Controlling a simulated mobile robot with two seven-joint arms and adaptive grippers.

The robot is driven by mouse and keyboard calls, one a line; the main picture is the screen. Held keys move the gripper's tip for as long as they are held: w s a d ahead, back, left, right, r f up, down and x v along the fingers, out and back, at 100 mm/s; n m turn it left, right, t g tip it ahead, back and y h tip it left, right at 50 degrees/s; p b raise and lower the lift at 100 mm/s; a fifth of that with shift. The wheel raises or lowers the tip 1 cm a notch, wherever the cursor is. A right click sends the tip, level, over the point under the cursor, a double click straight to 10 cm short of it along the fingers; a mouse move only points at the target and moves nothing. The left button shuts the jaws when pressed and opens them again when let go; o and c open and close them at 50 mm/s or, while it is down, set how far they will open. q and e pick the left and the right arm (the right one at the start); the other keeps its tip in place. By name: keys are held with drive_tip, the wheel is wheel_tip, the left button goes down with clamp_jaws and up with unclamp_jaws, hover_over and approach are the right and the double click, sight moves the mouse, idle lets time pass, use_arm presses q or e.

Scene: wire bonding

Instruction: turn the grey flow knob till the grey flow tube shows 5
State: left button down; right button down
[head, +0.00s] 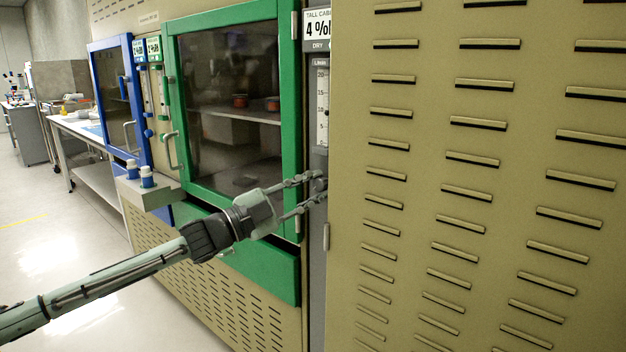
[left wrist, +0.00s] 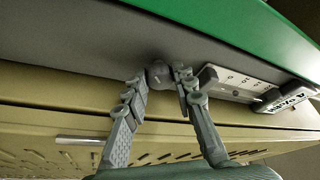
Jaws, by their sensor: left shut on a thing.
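The grey flow knob (left wrist: 158,75) shows in the left wrist view as a round grey piece on the grey panel, between my left gripper's fingertips. My left gripper (head: 317,187) reaches in from the left in the head view, and its two fingers are shut on the knob, one on each side. The fingers hide most of the knob there. The grey flow tube (head: 321,104) stands on the narrow grey panel above the knob, with a white numbered scale. It also shows sideways in the left wrist view (left wrist: 235,84). I cannot make out its reading. My right gripper is not in view.
A beige louvred panel (head: 470,180) stands close on the right of the grey strip. A green-framed cabinet door (head: 186,110) is on its left, with a handle. A blue-framed cabinet (head: 140,100) and a bench (head: 85,130) are farther left. The floor at left is clear.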

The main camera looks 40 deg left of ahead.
use_arm(q)
drive_tip(key=m+g, duration=0.1)
drive_tip(key=m, duration=0.2)
drive_tip(key=shift+r+h+p, duration=0.1)
drive_tip(key=shift+h+p, duration=0.2)
drive_tip(key=shift+p, duration=0.1)
drive_tip(key=shift+m+g, duration=0.3)
drive_tip(key=shift+m, duration=0.4)
drive_tip(key=shift+m+g, duration=0.4)
drive_tip(key=shift+m, duration=0.5)
drive_tip(key=m+g, duration=0.1)
drive_tip(key=m, duration=0.2)
drive_tip(key=shift+y, duration=0.4)
drive_tip(key=shift+r+m+g+y, duration=0.15)
drive_tip(key=shift+m+g+y, duration=0.4)
drive_tip(key=shift+m, duration=0.85)
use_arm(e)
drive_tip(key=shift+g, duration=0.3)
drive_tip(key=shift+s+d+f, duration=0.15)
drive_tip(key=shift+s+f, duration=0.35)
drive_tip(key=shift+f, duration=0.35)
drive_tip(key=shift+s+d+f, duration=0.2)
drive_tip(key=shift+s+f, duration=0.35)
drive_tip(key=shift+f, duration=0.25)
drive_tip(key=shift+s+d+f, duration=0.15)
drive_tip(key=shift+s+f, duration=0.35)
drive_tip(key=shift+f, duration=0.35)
use_arm(q)
drive_tip(key=shift+r, duration=0.1)
